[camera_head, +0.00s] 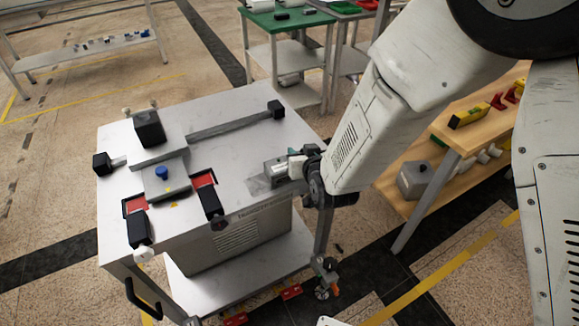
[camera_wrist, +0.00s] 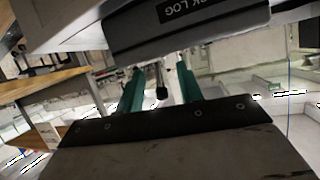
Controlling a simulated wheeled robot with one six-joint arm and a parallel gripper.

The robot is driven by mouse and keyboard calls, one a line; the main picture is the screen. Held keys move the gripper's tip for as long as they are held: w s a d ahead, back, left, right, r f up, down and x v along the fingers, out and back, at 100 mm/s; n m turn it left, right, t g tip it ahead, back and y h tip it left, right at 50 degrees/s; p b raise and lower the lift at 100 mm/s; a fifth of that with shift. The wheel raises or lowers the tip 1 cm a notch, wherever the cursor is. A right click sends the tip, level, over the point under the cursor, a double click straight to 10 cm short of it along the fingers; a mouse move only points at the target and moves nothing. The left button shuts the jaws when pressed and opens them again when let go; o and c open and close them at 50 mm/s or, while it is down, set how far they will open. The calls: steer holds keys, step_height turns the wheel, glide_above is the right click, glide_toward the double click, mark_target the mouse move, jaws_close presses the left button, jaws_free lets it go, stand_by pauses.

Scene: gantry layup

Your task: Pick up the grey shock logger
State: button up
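The grey shock logger (camera_head: 276,171) is a small box on the right part of the light grey cart top (camera_head: 240,160). In the wrist view the logger (camera_wrist: 205,35) fills the top, dark grey with a black label that is partly cut off. My gripper (camera_head: 296,162) is right beside the logger, at the cart's right edge. In the wrist view its two teal fingers (camera_wrist: 160,72) stand apart, with a gap between them, and their tips reach the logger's near edge. I cannot tell whether they touch it.
A fixture with black blocks, a blue knob (camera_head: 162,173) and red pads takes up the cart's left half. A wooden bench (camera_head: 470,135) with a yellow level stands at right, a grey box (camera_head: 414,180) on its lower shelf. A green-topped table (camera_head: 285,20) stands behind.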

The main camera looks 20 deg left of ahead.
jaws_close()
steer(key=shift+r, duration=0.15)
